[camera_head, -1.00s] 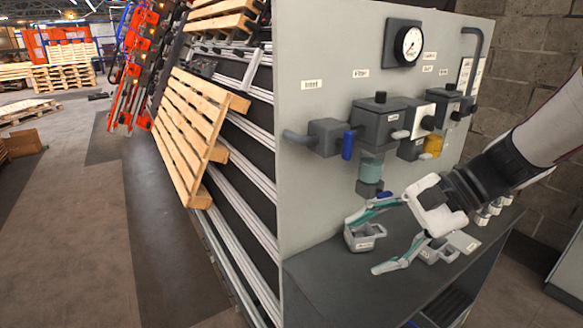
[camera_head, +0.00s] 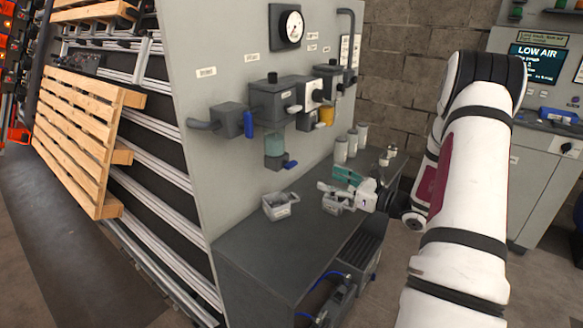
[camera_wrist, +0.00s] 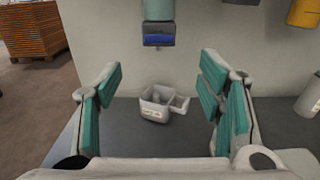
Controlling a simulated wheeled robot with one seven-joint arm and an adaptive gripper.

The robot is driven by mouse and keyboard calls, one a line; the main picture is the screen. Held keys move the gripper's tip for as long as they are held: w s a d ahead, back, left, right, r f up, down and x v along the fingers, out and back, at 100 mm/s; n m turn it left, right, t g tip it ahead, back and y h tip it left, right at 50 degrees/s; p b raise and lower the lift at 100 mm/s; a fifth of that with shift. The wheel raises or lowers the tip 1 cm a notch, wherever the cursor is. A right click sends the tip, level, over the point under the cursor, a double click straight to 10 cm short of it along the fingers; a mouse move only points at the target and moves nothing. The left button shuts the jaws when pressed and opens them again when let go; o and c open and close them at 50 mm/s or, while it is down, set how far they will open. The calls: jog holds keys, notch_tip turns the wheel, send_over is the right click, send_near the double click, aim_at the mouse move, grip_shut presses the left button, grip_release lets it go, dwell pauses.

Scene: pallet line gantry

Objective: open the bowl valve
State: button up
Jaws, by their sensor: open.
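The filter bowl (camera_head: 275,146) is a translucent teal cup under the grey filter body (camera_head: 272,102). A grey drain block (camera_head: 275,161) sits at its bottom, with a small blue lever (camera_head: 290,165) that sticks out to the right in the head view. In the wrist view, the teal bowl (camera_wrist: 159,9) is at the top centre, and the blue lever (camera_wrist: 159,40) lies level across the block's front. My gripper (camera_head: 337,183) is open and empty, to the right of the bowl and lower. In the wrist view its fingers (camera_wrist: 162,76) stand wide apart, below the lever and not touching it.
Pale cylinders (camera_head: 352,143) stand at the back. A blue inlet lever (camera_head: 249,124) hangs left of the filter. A wooden pallet (camera_head: 78,140) leans at left.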

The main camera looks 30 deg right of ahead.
aim_at(294, 166)
jog(key=p+x, duration=0.1)
jog(key=x, duration=1.2)
jog(key=shift+w, duration=0.1)
jog(key=c, duration=1.1)
